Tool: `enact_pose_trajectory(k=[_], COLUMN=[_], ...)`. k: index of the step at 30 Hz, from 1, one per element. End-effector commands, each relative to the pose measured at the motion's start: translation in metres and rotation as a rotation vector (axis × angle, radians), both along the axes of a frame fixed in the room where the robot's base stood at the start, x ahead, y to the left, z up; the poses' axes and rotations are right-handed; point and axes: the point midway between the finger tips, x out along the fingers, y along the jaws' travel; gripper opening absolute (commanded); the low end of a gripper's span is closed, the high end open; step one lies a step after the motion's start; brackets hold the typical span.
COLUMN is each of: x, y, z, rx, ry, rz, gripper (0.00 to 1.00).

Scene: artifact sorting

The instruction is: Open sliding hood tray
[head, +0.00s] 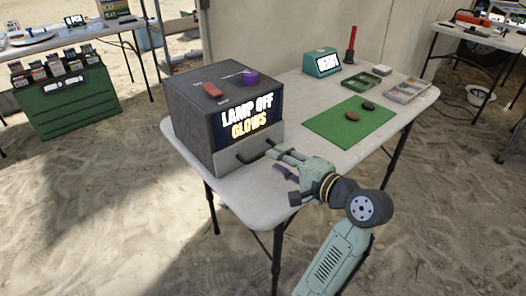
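The hood is a dark grey box (187,112) with a lit front panel (250,115) reading "LAMP OFF GLOWS". Below the panel is its pale grey tray front (226,164), which looks flush with the box. A black bar handle (254,154) sticks out from the tray front. My gripper (276,163) is at the handle's right end, pointing left toward it. Its two fingers look apart, with nothing visible held. I cannot tell whether a finger touches the handle.
The hood stands on a white folding table (293,95). A red block (213,89) and a purple object (251,77) sit on the hood. Right of it are a green mat (340,127) with two dark stones, a teal "READY" display (322,63), a green tray (361,83) and a grey tray (408,90).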

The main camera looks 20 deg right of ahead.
Motion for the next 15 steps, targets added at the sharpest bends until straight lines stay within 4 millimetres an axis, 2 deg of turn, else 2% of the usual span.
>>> enact_pose_trajectory(k=[3,7,15], x=[0.022,0.04,0.057], y=[0.009,0.015,0.021], z=[-0.005,-0.009,-0.013], rx=[0.001,0.002,-0.001], ry=[0.002,0.001,-0.001], rz=[0.004,0.003,0.0], gripper=[0.3,0.3,0.3])
